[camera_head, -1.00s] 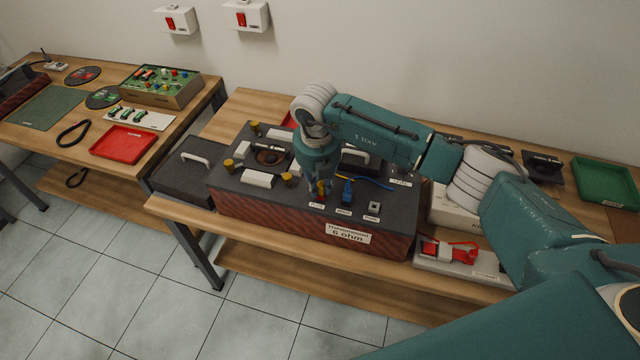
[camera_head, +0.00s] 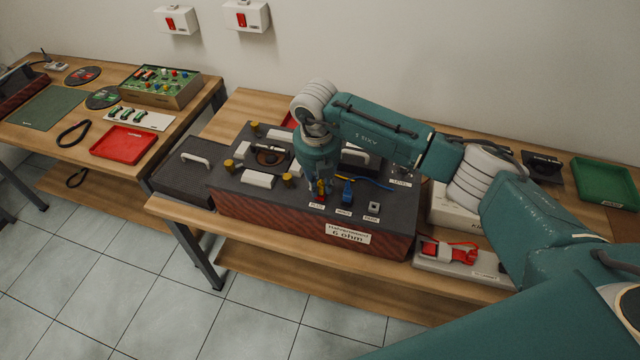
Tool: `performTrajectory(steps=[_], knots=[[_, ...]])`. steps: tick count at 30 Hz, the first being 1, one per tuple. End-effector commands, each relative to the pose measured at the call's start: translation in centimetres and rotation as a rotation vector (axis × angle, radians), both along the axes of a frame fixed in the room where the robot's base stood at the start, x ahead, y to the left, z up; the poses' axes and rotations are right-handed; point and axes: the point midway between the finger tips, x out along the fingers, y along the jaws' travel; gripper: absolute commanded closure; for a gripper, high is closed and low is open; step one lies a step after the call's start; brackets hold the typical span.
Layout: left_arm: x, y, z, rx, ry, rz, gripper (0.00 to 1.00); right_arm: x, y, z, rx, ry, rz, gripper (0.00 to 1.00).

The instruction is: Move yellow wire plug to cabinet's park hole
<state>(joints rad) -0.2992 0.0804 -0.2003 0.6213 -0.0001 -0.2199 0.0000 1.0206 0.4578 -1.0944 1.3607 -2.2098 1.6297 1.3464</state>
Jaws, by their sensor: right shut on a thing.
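The dark-topped speaker cabinet (camera_head: 290,218) with red woven sides lies on the bench, terminals facing up. My right gripper (camera_head: 320,187) points down over the front row of its top. It is shut on the yellow wire plug (camera_head: 321,186), right at the red socket (camera_head: 320,198); I cannot tell whether the plug is still in it. A blue plug (camera_head: 347,190) stands just right of it, with blue and yellow wires behind. Further right is a small light square socket with a dark centre (camera_head: 374,207), a label below it, likely the park hole. My left gripper is not in view.
Yellow knobs (camera_head: 288,178) and white blocks (camera_head: 257,179) stand on the cabinet's left half. A grey case (camera_head: 190,177) lies left of it. A holder with a red-handled item (camera_head: 452,252) is at the front right. A green tray (camera_head: 604,183) is far right.

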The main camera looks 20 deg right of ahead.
Motion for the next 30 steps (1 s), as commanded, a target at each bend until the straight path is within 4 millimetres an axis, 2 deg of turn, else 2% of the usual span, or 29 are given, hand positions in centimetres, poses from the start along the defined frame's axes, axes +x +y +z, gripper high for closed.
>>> performTrajectory(steps=[13, 30], knots=[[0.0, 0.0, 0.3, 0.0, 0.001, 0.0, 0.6, 0.2, -0.2, 0.7, -0.002, -0.006, -0.003, 1.0], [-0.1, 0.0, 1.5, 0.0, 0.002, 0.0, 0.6, 0.1, -0.1, 2.9, -0.001, -0.003, -0.002, 1.0]])
